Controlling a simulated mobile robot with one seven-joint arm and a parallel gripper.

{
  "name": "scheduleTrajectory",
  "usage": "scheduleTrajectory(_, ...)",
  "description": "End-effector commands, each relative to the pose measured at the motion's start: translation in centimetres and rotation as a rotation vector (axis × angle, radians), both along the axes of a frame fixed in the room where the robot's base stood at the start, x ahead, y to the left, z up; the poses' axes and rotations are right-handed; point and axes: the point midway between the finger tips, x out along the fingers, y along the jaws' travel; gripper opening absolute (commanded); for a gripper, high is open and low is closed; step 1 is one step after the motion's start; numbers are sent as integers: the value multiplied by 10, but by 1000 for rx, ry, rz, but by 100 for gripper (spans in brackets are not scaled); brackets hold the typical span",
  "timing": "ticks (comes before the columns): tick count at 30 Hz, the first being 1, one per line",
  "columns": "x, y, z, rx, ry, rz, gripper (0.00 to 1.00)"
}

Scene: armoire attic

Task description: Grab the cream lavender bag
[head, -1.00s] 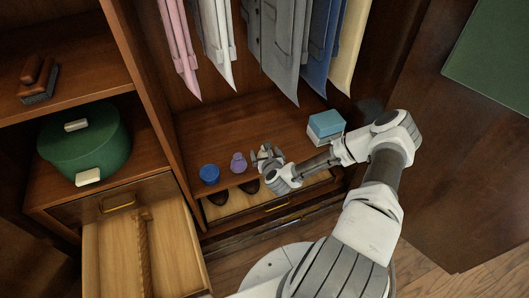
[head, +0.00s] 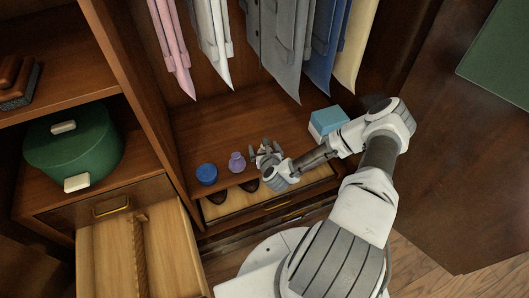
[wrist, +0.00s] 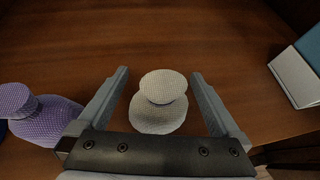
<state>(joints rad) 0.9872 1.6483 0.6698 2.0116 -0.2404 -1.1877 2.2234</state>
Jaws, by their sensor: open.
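The cream lavender bag (wrist: 158,117) stands upright on the wooden shelf floor, with a round flared top above a wider base. In the wrist view it sits between the two fingers of my gripper (wrist: 160,74), with a gap on each side. My gripper is open around it. In the head view my gripper (head: 265,155) is low over the armoire floor and largely hides the cream bag. A purple bag (wrist: 45,118) of similar shape stands to the left, outside the left finger; it also shows in the head view (head: 237,163).
A blue round item (head: 206,174) stands left of the purple bag. A blue-and-white box (head: 326,122) is to the right. Clothes (head: 279,45) hang above. An open drawer (head: 265,200) with dark shoes lies below the shelf edge. Shelf behind the bag is clear.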

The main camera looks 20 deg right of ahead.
Motion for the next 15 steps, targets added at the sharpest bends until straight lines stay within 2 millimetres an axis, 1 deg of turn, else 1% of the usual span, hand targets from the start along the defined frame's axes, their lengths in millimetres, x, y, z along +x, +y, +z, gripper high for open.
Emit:
scheduleTrajectory(2, 0, 0, 0, 0, 0, 0, 100)
scheduleTrajectory(3, 0, 0, 0, 0, 0, 0, 96)
scheduleTrajectory(8, 0, 0, 0, 0, 0, 0, 68)
scheduleTrajectory(9, 0, 0, 0, 0, 0, 0, 60)
scheduleTrajectory(11, 0, 0, 0, 0, 0, 0, 50)
scheduleTrajectory(15, 0, 0, 0, 0, 0, 0, 24)
